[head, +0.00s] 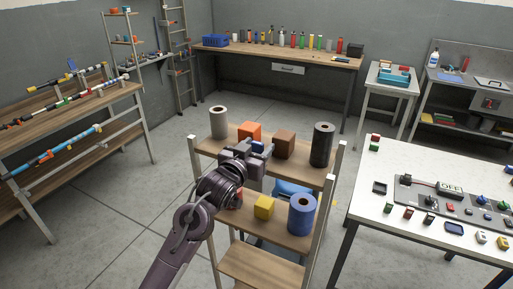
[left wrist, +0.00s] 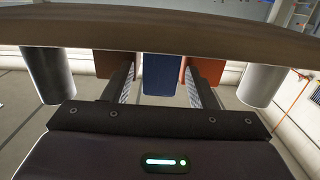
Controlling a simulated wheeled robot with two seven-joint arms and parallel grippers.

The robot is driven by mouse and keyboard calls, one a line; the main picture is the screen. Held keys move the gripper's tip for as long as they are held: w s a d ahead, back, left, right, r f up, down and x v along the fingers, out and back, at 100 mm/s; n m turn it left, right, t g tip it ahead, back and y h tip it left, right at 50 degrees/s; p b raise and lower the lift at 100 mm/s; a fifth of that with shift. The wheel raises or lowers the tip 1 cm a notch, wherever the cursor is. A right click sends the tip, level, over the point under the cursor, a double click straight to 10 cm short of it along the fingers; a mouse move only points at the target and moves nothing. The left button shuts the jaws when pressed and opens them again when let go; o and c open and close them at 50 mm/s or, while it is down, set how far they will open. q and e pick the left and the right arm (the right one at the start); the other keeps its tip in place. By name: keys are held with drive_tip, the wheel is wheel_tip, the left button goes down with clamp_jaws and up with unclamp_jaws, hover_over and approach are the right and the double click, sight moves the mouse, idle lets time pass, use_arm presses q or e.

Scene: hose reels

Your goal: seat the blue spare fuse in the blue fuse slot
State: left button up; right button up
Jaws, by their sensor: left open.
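My left gripper (head: 264,150) is open at the upper board of the wooden shelf rack. In the left wrist view a dark blue block (left wrist: 160,75) shows between its two fingers; I cannot tell whether they touch it. On the white table at the right, a grey panel (head: 415,187) carries several small coloured parts. I cannot tell which of these is the spare fuse or the slot. My right gripper is not in view.
The rack's upper board holds an orange box (head: 249,131), a brown box (head: 285,144), a grey roll (head: 219,123) and a black roll (head: 322,145). Below are a yellow cube (head: 264,207) and a blue roll (head: 303,215). Floor is free between rack and back bench.

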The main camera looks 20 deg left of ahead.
use_arm(q)
drive_tip(key=shift+r, duration=0.15)
drive_tip(key=shift+s, duration=0.2)
drive_tip(key=b+v, duration=0.4)
drive_tip(key=v, duration=0.7)
drive_tip(key=shift+s, duration=0.3)
drive_tip(key=shift+a, duration=0.1)
